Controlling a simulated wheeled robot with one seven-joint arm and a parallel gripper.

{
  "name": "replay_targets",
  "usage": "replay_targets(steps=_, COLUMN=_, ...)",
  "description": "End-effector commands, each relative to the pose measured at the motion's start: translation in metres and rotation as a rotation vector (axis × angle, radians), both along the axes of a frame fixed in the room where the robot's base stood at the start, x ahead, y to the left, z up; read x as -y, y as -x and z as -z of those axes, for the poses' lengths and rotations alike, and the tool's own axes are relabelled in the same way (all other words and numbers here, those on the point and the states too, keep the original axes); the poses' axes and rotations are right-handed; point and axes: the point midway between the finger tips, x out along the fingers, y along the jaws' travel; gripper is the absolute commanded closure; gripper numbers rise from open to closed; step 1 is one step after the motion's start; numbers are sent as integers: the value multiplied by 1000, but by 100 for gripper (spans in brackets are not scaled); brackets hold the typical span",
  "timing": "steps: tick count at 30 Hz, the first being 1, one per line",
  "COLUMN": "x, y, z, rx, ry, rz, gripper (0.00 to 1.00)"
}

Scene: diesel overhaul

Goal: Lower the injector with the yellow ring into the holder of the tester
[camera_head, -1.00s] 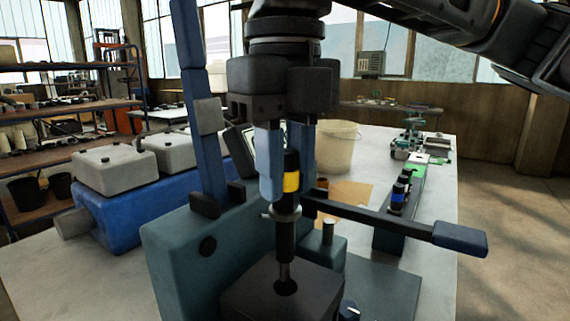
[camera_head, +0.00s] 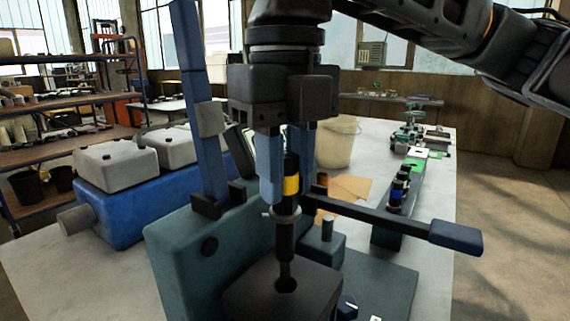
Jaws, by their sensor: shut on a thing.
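The injector with the yellow ring (camera_head: 291,185) is upright, black at the top with a dark, narrowing body. My gripper (camera_head: 285,185) points down and is shut on its upper part, with blue fingers on either side. The injector's thin tip is at the round hole of the dark block, the tester's holder (camera_head: 255,290). Its lowest end seems to be in or right over the hole; the exact depth is hard to tell. The tester (camera_head: 185,265) is a teal body with an upright blue lever and a side handle (camera_head: 455,237).
A dark rack (camera_head: 388,238) with other injectors, one with a blue ring, stands to the right. A beige bucket (camera_head: 338,145) and brown paper (camera_head: 352,190) are behind. A blue unit with grey tanks (camera_head: 120,210) is at left. The side handle reaches out to the right.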

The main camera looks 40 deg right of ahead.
Motion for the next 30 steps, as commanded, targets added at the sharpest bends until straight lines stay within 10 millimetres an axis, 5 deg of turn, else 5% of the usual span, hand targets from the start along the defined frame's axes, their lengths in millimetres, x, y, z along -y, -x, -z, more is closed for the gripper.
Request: replay_targets(steps=30, x=0, y=0, z=17, rx=0, ry=-1, rz=-1, gripper=100)
